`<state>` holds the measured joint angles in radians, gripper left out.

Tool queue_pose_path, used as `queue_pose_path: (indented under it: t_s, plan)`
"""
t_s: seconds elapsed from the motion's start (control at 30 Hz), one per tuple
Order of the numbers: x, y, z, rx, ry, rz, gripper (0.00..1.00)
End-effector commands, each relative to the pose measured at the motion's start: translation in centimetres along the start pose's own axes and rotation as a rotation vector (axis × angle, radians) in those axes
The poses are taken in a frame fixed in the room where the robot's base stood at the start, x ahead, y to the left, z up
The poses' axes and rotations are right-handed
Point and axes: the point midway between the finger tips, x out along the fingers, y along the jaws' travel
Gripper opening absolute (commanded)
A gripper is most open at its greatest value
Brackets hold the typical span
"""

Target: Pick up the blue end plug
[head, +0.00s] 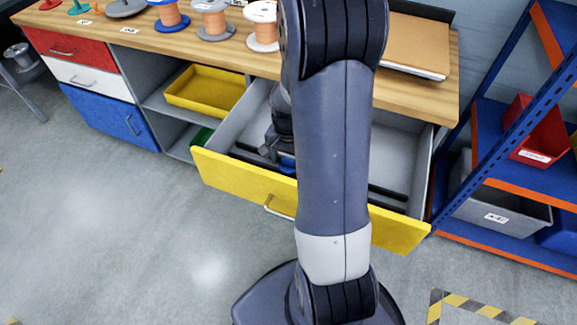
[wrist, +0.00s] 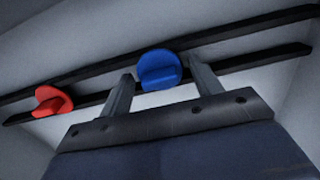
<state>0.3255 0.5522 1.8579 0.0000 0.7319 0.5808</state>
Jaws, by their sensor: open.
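The blue end plug (wrist: 158,70) is a round disc with a raised grip. In the wrist view it rests on two parallel black rails inside the drawer. My gripper (wrist: 158,82) is open, with one finger on each side of the blue plug; the right finger appears close to it. I cannot tell whether either finger touches it. In the head view my gripper (head: 268,152) reaches down into the open yellow-fronted drawer (head: 240,181), and a bit of the blue plug (head: 287,162) shows beside it, partly hidden by my arm.
A red end plug (wrist: 52,100) sits on the same rails (wrist: 250,60) to the left. The drawer walls surround my gripper. A yellow tray (head: 206,90) stands on the shelf left of the drawer. Wire spools (head: 212,20) stand on the wooden bench top (head: 150,48) above.

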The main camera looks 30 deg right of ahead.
Motion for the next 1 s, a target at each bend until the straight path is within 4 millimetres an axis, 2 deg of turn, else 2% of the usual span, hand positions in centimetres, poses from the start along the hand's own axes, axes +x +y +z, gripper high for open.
queue_pose_path:
  t_s: [0.27, 0.7, 0.9, 1.0]
  plan:
    - [0.4, -0.01, 0.0, 0.0, 0.001, 0.0, 0.61]
    - [0.37, -0.01, -0.01, 0.0, 0.001, 0.0, 0.27]
    - [0.28, -0.02, -0.01, 0.0, 0.001, -0.001, 0.26]
    - [-0.51, -0.04, -0.05, 0.0, 0.002, -0.002, 0.26]
